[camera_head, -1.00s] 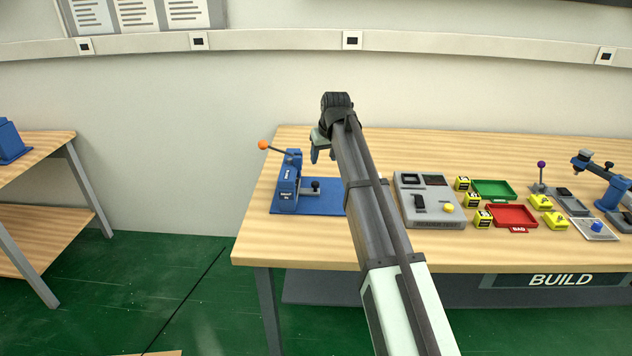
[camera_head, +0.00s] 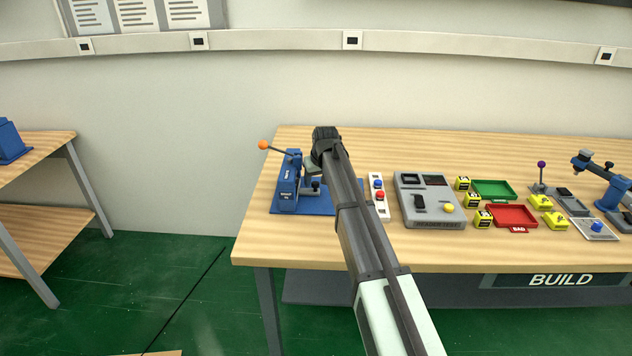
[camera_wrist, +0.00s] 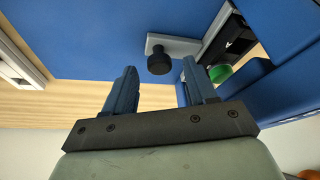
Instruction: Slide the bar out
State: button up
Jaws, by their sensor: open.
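The bar is a short grey slide (camera_wrist: 180,46) with a black knob (camera_wrist: 158,62), seen in the wrist view. It sticks out of a dark slot in the blue press (camera_head: 290,182) over a blue base plate (camera_wrist: 95,35). In the head view the black knob (camera_head: 315,184) shows just below my gripper's end. My gripper (camera_wrist: 160,68) is open in the wrist view, one finger on each side of the knob's place in the picture. The knob appears beyond the fingertips, with no clear contact. The fingers are mostly hidden behind the wrist in the head view.
The press's lever with an orange ball (camera_head: 263,145) rises at the left. A white button strip (camera_head: 379,196) stands right of the base plate, then a grey tester (camera_head: 428,200). A green round part (camera_wrist: 220,73) shows inside the press. The table's front left is clear.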

jog(key=shift+w+f, duration=0.25)
jog(key=shift+f, duration=0.35)
jog(key=shift+a, duration=0.1)
grip_shut()
dwell(0.3)
